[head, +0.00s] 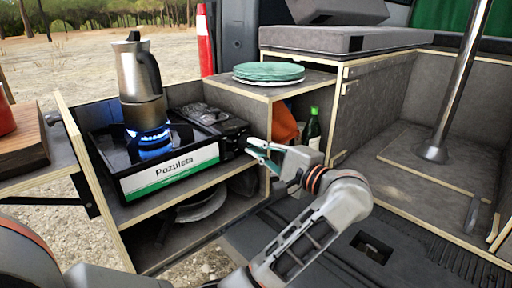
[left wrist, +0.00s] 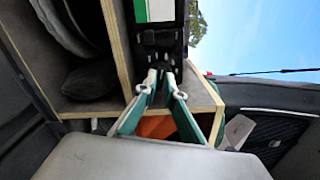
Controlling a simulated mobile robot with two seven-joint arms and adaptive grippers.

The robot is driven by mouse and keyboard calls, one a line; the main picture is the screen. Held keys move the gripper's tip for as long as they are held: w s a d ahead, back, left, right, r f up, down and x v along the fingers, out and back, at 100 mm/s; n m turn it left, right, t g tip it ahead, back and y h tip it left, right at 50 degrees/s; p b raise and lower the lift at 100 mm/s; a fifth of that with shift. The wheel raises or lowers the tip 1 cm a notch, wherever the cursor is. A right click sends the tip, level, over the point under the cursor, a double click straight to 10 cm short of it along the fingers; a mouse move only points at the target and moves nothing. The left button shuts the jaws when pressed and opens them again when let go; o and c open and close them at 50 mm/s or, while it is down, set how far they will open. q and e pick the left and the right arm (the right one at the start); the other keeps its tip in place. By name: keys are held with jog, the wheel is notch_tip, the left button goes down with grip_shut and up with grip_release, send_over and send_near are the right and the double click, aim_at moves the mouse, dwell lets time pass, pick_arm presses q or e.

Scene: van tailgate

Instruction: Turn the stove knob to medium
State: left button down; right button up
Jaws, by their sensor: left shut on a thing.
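The camping stove (head: 170,170) is a black box with a "Pozuleta" label, on the wooden cabinet's upper shelf. A blue flame (head: 149,140) burns under a steel moka pot (head: 141,80). My left gripper (head: 252,148) reaches the right end of the stove's control panel, and its green fingers are shut on the stove knob. In the left wrist view the fingertips (left wrist: 163,76) converge against the black stove front (left wrist: 163,45). The knob is mostly hidden between them, so its setting cannot be read. My right gripper is not in view.
Green plates (head: 269,71) are stacked on the cabinet top right of the stove. A metal pole (head: 460,80) rises at the right. A wooden board (head: 22,145) lies at the left.

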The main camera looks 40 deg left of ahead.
pick_arm(q)
jog(key=shift+m, duration=0.8)
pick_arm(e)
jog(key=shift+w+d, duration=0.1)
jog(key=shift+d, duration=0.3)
pick_arm(q)
jog(key=c, duration=2.1)
grip_release()
jog(key=shift+d, duration=0.1)
jog(key=shift+c, duration=0.2)
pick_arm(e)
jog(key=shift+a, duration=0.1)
pick_arm(q)
jog(key=d, duration=1.2)
jog(key=shift+s, duration=0.45)
